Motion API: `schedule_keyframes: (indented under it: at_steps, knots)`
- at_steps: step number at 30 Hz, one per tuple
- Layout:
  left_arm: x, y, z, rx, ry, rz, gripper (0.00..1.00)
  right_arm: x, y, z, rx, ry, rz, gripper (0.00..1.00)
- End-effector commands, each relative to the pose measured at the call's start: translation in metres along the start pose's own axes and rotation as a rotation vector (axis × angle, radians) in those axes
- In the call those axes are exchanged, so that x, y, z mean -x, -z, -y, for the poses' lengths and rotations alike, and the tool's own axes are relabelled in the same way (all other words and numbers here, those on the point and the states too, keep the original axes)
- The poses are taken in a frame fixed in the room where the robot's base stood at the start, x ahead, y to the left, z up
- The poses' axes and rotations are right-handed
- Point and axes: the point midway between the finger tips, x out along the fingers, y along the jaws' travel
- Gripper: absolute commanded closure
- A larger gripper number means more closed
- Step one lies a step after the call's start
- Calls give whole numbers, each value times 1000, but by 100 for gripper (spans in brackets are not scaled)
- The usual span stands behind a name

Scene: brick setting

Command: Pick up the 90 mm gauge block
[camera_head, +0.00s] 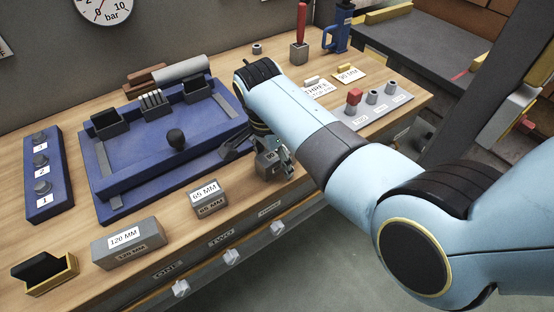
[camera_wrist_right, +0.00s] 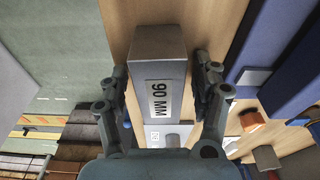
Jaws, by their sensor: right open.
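The 90 mm gauge block (camera_wrist_right: 158,52) is a grey block with a white "90 MM" label in the right wrist view. In the head view part of the grey block (camera_head: 266,163) shows beside my fingers near the bench's front edge; my arm hides the rest. My right gripper (camera_wrist_right: 161,76) is open, with one finger on each side of the block. I cannot tell whether either finger touches it. The gripper (camera_head: 278,162) also shows in the head view, low over the bench. My left gripper is in neither view.
The 65 mm block (camera_head: 208,202) and 120 mm block (camera_head: 127,246) stand along the front of the bench. A blue fixture (camera_head: 120,195) with a dark knob lies just left of my gripper. A grey peg tray (camera_head: 384,108) is behind my arm. Drawer knobs (camera_head: 232,257) protrude in front.

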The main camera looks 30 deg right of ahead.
Motion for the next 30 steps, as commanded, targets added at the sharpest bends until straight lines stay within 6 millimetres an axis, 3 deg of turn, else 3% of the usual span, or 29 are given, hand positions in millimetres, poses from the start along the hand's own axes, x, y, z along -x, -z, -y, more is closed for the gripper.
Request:
schedule_keyframes:
  at_steps: [12, 27, 30]
  knots:
    - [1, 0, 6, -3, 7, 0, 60, -4, 0, 0, 0, -1, 0, 35]
    - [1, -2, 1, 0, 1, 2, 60, -6, -1, -2, 1, -5, 0, 100]
    - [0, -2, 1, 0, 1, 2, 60, -6, -1, -2, 1, -5, 0, 100]
